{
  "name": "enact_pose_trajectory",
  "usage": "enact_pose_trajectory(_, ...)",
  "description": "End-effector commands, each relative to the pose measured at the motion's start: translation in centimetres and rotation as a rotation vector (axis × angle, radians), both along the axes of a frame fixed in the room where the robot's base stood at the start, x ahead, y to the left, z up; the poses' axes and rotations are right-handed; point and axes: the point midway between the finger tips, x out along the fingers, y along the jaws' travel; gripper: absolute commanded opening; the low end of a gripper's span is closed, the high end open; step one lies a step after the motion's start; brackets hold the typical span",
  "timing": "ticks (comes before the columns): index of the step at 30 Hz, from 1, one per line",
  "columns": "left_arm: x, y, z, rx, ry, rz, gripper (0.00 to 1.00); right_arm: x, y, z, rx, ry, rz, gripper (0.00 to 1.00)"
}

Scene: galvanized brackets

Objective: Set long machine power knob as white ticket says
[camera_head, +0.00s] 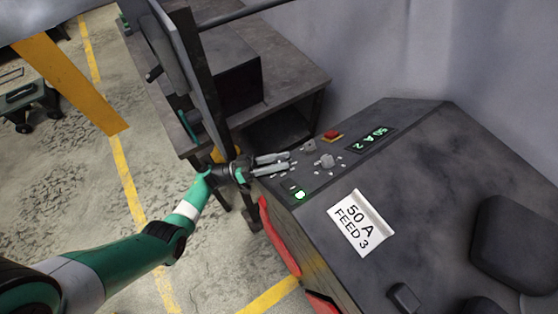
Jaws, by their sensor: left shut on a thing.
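The white ticket (361,222) lies on the long machine's dark top (420,180) and reads "50 A FEED 3". A small green display (371,140) at the panel's far end appears to read 50 A and 2. A grey knob (325,161) with marks around it stands free on the panel. My left gripper (287,164) reaches in from the left, low over the panel, shut on another knob that its fingers mostly hide. I cannot tell that knob's exact pointing. My right gripper is not in view.
A red button (333,135) on a yellow base sits behind the knobs. A lit green button (300,195) is near the panel's front edge. A dark bench (290,85) and an upright dark panel (185,70) stand behind my left arm.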

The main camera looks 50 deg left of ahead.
Motion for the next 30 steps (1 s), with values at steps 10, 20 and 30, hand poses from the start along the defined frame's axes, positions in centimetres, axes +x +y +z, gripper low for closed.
enact_pose_trajectory(10, 0.0, 0.0, -0.1, 0.0, 0.002, 0.001, 0.79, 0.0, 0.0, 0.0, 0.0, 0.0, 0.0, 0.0)
enact_pose_trajectory(20, -1.0, 0.9, -0.6, 0.0, 0.003, 0.004, 0.79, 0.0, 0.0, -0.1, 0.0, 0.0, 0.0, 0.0)
enact_pose_trajectory(30, -6.9, 5.2, -3.0, -0.001, 0.002, 0.007, 0.79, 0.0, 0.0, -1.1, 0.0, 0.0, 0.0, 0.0)
